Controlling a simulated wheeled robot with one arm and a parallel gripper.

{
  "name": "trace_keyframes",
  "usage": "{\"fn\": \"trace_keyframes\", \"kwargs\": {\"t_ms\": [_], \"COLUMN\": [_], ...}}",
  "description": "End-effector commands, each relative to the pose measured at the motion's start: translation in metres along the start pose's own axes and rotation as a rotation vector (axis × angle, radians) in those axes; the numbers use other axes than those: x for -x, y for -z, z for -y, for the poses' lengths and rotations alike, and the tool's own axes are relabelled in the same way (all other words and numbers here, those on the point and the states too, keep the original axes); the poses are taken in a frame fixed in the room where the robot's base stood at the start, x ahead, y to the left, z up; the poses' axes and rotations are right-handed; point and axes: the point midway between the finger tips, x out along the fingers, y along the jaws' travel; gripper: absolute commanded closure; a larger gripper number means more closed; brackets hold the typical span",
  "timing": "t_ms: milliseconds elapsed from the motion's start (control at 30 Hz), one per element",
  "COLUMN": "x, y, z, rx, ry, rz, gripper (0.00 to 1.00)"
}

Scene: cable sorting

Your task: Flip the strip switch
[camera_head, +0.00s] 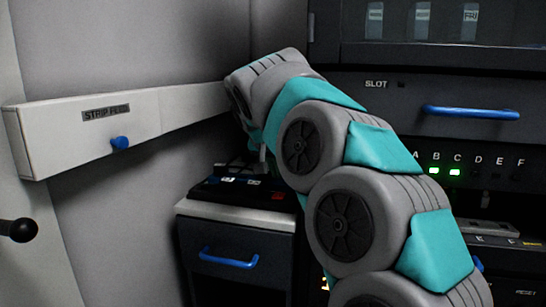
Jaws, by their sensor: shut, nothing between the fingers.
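A dark power strip (215,190) lies on top of a low grey cabinet (235,215). Small pale and blue pieces show along it, and a red piece (279,196), perhaps its switch, is at its right end. My arm reaches in from the lower right and bends down behind the strip's right part. Only a small part of my gripper (262,156) shows below the arm's end, close above the strip. It is shut and holds nothing. Its fingertips are mostly hidden, so contact with the strip cannot be told.
A white wall box (60,140) labelled "STRIP FEED" carries a blue knob (120,143). The cabinet has a blue handle (228,259). At right stands a dark rack (360,110) with a blue handle (470,112) and lettered lights; B and C glow green. A black knob (18,230) is at far left.

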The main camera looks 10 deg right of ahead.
Motion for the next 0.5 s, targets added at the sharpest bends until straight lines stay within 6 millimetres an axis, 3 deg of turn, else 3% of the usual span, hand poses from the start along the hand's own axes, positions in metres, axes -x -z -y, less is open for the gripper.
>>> {"fn": "trace_keyframes", "kwargs": {"t_ms": [33,500], "x": [-0.01,-0.035], "y": [-0.001,-0.027], "z": [0.001,0.0], "rx": [0.004,0.001], "ry": [-0.002,0.0], "rz": [0.005,-0.001], "gripper": [1.0,1.0]}}
